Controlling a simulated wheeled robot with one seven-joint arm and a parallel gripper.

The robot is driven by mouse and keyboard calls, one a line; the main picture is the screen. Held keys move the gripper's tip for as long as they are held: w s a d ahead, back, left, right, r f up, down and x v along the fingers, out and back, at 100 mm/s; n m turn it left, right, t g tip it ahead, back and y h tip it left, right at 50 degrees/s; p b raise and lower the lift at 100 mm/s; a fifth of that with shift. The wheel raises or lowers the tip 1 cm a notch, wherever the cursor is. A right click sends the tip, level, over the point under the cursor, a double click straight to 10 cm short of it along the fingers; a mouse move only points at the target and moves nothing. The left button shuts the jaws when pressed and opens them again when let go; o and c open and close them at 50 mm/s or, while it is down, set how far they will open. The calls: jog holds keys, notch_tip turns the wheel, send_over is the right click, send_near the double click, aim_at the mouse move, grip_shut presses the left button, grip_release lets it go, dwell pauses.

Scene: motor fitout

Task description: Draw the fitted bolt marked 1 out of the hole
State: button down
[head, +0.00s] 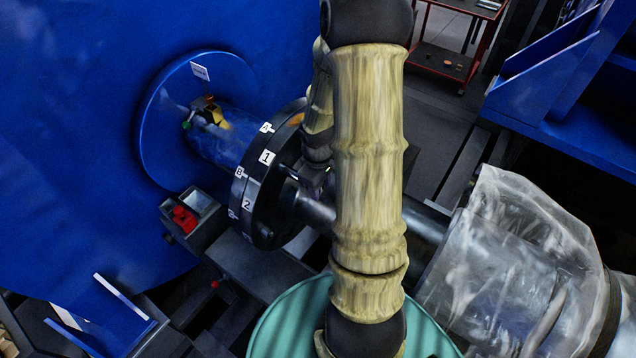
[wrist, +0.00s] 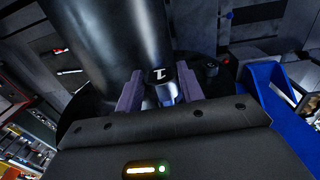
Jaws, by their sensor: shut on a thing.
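The bolt marked 1 (wrist: 159,75) shows in the wrist view as a dark head with a white 1. A short bright metal part shows just below it. My gripper (wrist: 161,84) has its two purple-grey fingers on either side of this bolt, shut on it. In the head view the dark flange (head: 264,205) carries white labels, among them 1 (head: 267,157) and 2. My gripper (head: 312,178) is at the flange's right face there, mostly hidden by my arm. How far the bolt sits in its hole cannot be made out.
A dark shaft (head: 425,228) runs right from the flange to a plastic-wrapped part (head: 510,270). A blue housing (head: 70,130) stands left. A teal drum (head: 285,325) is below my arm.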

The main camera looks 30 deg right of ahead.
jog(key=shift+s+d, duration=0.1)
jog(key=shift+s, duration=0.1)
jog(key=shift+s+d, duration=0.3)
jog(key=shift+s, duration=0.35)
jog(key=shift+s+d, duration=0.25)
jog(key=shift+s, duration=0.4)
jog(key=shift+r, duration=0.15)
